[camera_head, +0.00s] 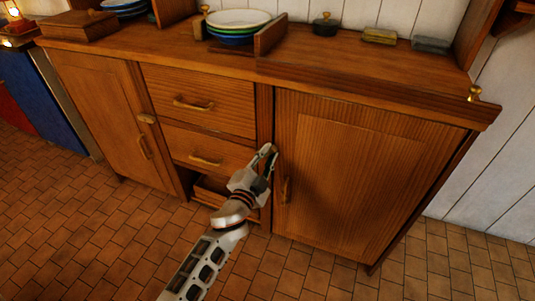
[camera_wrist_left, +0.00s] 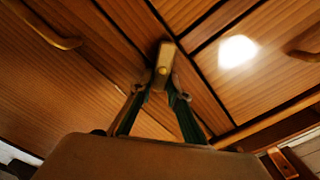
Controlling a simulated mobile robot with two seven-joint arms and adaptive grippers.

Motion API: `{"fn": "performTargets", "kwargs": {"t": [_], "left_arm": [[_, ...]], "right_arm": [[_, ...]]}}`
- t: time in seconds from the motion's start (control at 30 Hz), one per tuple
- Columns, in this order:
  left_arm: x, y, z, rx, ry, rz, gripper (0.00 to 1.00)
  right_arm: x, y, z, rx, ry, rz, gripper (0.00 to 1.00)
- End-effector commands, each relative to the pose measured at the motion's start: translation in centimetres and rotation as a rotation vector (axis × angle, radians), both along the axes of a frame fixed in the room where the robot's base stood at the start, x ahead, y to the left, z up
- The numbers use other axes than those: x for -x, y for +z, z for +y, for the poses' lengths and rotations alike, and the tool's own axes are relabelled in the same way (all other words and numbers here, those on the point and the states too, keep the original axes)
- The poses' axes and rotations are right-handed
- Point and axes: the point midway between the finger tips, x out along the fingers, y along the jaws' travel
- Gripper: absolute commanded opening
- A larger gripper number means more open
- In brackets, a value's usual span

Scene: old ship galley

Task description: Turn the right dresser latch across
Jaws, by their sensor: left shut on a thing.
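My left gripper (camera_head: 268,153) is at the right dresser latch, at the upper left edge of the dresser's right door (camera_head: 362,190). In the left wrist view the latch (camera_wrist_left: 164,62) is a small pale wooden bar with a round brass pivot. The fingertips (camera_wrist_left: 158,91) are shut on its near end. In the head view the fingers largely hide the latch, so its exact angle is hard to tell there. The right door looks closed. My right gripper is in neither view.
The right door's handle (camera_head: 285,191) is just below and right of the gripper. Drawer handles (camera_head: 205,161) stick out to the left. A left latch (camera_head: 147,118) sits by the left door. Bowls (camera_head: 238,24) stand on the top. The tiled floor in front is clear.

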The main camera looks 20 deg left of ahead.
Motion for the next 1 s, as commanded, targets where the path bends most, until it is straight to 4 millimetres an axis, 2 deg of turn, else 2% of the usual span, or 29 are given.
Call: {"fn": "performTargets", "kwargs": {"t": [0.27, 0.5, 0.73, 1.0], "left_arm": [[0.10, -0.83, -0.16, -0.264, 0.001, -0.005, 0.00], [0.09, -1.10, -0.34, -0.460, -0.001, -0.013, 0.00], [0.09, -1.33, -0.30, -0.593, 0.001, -0.016, 0.00], [0.08, -1.40, -0.33, -0.666, -0.001, -0.020, 0.00]], "right_arm": [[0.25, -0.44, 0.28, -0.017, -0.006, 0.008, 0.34], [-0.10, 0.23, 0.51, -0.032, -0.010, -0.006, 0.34], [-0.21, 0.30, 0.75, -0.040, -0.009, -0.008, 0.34], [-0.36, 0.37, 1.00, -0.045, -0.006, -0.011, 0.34]]}}
